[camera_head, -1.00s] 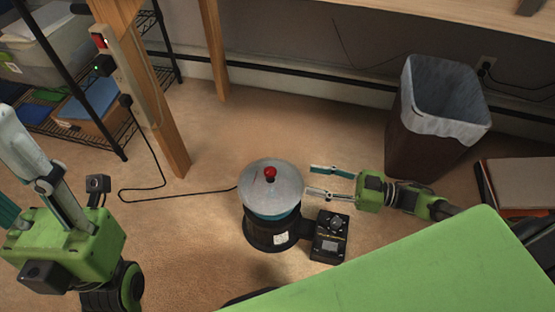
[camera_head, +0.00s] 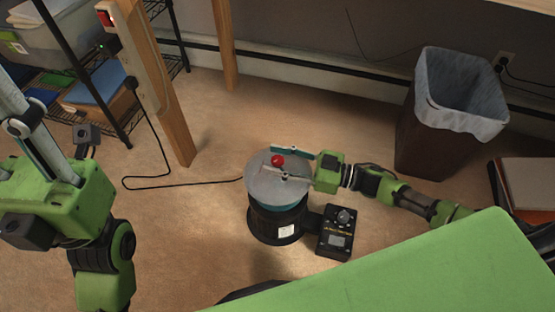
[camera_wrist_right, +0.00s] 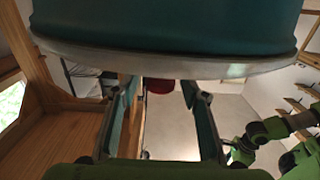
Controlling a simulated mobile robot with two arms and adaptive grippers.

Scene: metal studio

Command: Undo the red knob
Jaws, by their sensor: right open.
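The red knob (camera_head: 277,160) sits on top of a round machine with a pale metal lid (camera_head: 259,186), teal band and black base. My right gripper (camera_head: 268,160) reaches in from the right over the lid. Its two fingers are open, one on each side of the knob, with visible gaps. In the right wrist view, the red knob (camera_wrist_right: 160,86) projects from the lid between the fingers, beneath the teal body in the picture; I see no finger touching it. My left gripper (camera_head: 42,145) is at the left edge, away from the machine and partly cut off.
A black control box (camera_head: 338,232) is attached to the machine's right side. A green surface (camera_head: 430,270) fills the lower right. A lined bin (camera_head: 440,130) stands at the back right. A wooden post (camera_head: 165,100) and black cable (camera_head: 160,180) are to the left.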

